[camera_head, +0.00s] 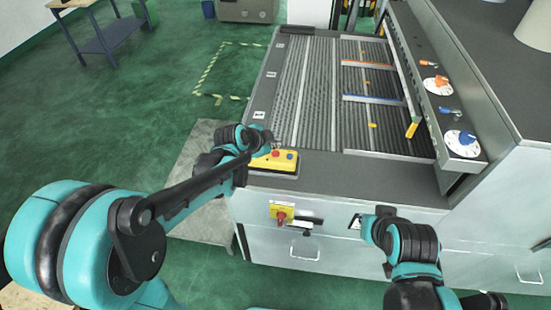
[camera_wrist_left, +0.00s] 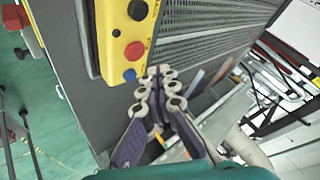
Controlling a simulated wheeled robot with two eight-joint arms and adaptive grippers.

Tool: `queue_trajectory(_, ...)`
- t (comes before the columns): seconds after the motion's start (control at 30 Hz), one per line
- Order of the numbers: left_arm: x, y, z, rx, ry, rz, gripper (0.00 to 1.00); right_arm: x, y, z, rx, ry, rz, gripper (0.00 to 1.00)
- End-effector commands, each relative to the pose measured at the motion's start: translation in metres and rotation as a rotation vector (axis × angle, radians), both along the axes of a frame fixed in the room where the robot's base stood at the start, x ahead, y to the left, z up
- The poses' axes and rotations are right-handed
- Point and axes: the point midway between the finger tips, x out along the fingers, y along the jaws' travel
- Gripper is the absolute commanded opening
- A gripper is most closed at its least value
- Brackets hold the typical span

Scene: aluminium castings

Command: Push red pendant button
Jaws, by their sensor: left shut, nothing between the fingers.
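The yellow pendant (camera_head: 259,162) lies at the near left corner of the machine top. Its red button (camera_head: 276,154) sits beside a blue button (camera_head: 290,156). In the left wrist view the pendant (camera_wrist_left: 109,45) is at the upper left, with the red button (camera_wrist_left: 134,50) between a dark button (camera_wrist_left: 138,9) and a blue one (camera_wrist_left: 129,74). My left gripper (camera_head: 268,140) is over the pendant. Its closed, empty fingertips (camera_wrist_left: 158,72) show just right of the blue button in the wrist view; I cannot tell whether they touch the pendant.
A yellow box with a red knob (camera_head: 281,217) is on the cabinet front beside a handle. The slatted bed (camera_head: 318,85) stretches behind the pendant. A sloped panel with dials (camera_head: 438,86) stands at the right. My right wrist is near the cabinet front.

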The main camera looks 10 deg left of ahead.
Motion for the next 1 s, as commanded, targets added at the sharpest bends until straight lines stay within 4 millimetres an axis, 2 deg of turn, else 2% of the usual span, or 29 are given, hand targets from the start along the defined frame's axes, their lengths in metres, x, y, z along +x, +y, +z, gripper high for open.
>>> queue_trajectory(0.03,0.0002,0.0000,-0.0105,0.000,0.000,0.000,0.00,0.0000,0.0000,-0.0097,0.000,0.000,0.000,0.00)
queue_trajectory(0.2,0.0002,0.0000,-0.0178,0.000,0.000,0.000,0.00,0.0000,0.0000,-0.0156,0.000,0.000,0.000,0.00)
queue_trajectory(1.0,-0.0001,0.0000,-0.0167,0.000,0.000,0.000,0.00,0.0000,0.0000,-0.0145,0.000,0.000,0.000,0.00)
